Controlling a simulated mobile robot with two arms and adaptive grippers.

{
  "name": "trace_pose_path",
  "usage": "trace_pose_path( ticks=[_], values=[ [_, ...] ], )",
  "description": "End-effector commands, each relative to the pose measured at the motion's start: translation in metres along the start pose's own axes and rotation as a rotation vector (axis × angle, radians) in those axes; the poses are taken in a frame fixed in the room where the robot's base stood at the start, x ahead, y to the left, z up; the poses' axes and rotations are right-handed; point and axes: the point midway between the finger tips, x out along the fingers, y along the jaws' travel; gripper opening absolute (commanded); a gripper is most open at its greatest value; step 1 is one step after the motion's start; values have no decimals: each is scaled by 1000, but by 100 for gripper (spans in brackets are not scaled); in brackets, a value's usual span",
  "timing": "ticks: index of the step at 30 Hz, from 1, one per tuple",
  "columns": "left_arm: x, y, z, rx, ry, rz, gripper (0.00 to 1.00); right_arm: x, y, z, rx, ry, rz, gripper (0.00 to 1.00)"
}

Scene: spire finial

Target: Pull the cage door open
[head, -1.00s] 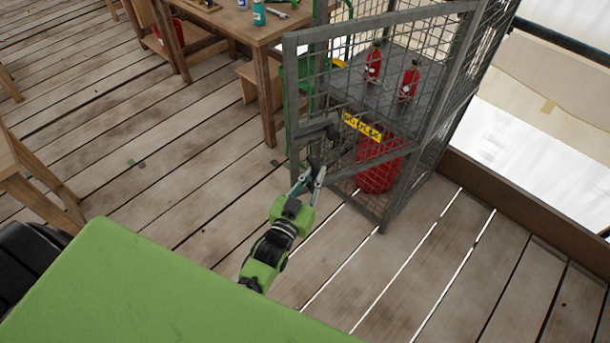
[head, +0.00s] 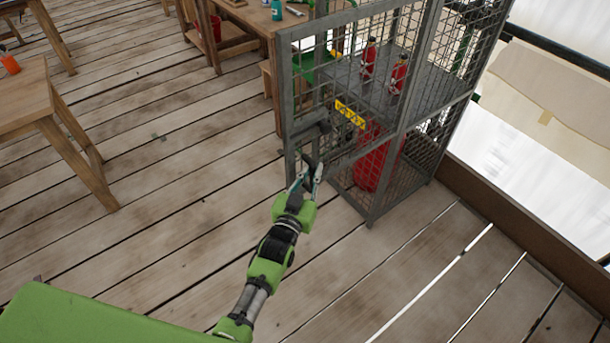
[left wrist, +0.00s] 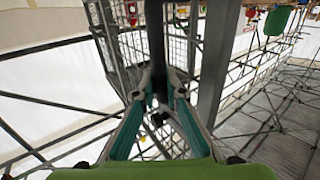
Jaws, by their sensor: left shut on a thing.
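The wire-mesh cage door (head: 287,112) has a grey metal frame and stands at the left side of the cage (head: 403,125) in the head view. A dark handle (head: 309,161) sits low near its free edge. My left gripper (head: 305,178) is at this handle, its teal fingers shut on it. In the left wrist view, the fingers (left wrist: 156,98) close around a dark upright piece beside a grey post (left wrist: 216,65). The fingers partly hide the handle. How far the door stands from the cage frame is hard to tell. My right gripper is not in view.
Inside the cage, red bottles (head: 398,74) stand on a shelf, with a large red container (head: 374,160) below. A workbench (head: 250,18) stands behind the cage, a wooden table (head: 25,105) at left. A low brown edge board (head: 500,215) runs at right. Plank floor around my arm is clear.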

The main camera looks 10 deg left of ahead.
Motion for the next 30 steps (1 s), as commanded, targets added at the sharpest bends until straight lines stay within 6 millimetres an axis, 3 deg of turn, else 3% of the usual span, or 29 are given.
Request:
trace_pose_path(
  ticks=[15,16,18,30],
  values=[
    [5,5,-6,-1,13,1,0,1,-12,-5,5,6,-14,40],
    [5,5,-6,-1,13,1,16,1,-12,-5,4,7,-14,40],
    [5,5,-6,-1,12,1,28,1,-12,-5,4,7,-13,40],
    [-2,3,-2,0,4,0,28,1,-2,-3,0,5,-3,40]
  ],
)
